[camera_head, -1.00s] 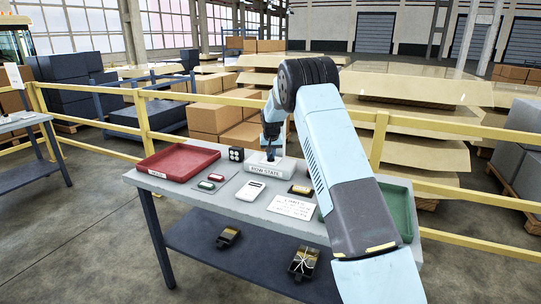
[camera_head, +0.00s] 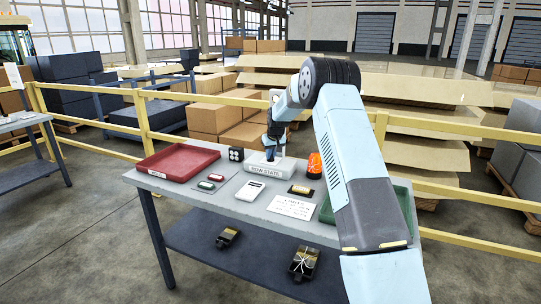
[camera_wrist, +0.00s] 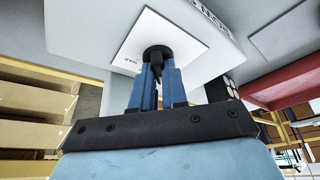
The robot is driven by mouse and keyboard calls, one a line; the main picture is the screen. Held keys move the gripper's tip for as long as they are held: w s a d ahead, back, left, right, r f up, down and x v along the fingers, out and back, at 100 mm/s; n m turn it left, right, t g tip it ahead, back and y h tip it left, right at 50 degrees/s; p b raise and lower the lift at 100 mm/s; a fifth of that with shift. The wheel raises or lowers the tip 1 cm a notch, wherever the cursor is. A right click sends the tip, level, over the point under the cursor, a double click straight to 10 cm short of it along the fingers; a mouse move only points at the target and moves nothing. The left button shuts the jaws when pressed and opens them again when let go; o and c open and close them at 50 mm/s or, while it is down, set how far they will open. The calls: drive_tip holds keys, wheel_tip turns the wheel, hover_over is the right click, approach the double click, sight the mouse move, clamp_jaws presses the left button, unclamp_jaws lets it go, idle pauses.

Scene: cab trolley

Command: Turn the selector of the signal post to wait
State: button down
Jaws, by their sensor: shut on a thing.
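The signal post's white box, labelled "ROW STATE" (camera_head: 268,170), stands at the back of the table in the head view. In the head view my gripper (camera_head: 270,152) reaches down onto the top of the box. The selector's pointing direction is hidden by the fingers.
A red tray (camera_head: 160,171) lies left and a green tray (camera_head: 326,212) right, partly behind my arm. An orange beacon (camera_head: 314,166) stands right of the box. A yellow rail runs behind.

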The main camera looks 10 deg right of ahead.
drive_tip(key=c, duration=1.2)
unclamp_jaws()
drive_tip(key=shift+o, duration=0.2)
drive_tip(key=shift+r, duration=0.1)
drive_tip(key=a+v, duration=0.1)
drive_tip(key=v, duration=1.2)
drive_tip(key=shift+d+r, duration=0.2)
drive_tip(key=shift+d, duration=0.3)
drive_tip(key=shift+s+r, duration=0.1)
drive_tip(key=shift+s, duration=0.05)
drive_tip(key=s+a+r, duration=0.1)
drive_tip(key=s+r, duration=0.5)
drive_tip(key=s, duration=0.4)
drive_tip(key=s+r, duration=0.5)
drive_tip(key=s, duration=0.5)
drive_tip(key=s+a+r, duration=0.1)
drive_tip(key=s+r, duration=0.5)
drive_tip(key=s, duration=0.4)
drive_tip(key=s+f+m, duration=0.1)
drive_tip(key=s+f, duration=0.1)
drive_tip(key=s, duration=1.2)
drive_tip(key=s+f+m+t, duration=0.1)
drive_tip(key=s+f, duration=0.2)
drive_tip(key=s, duration=1.1)
drive_tip(key=shift+d+f+h, duration=0.15)
drive_tip(key=shift+d+h, duration=0.15)
drive_tip(key=shift+h, duration=0.1)
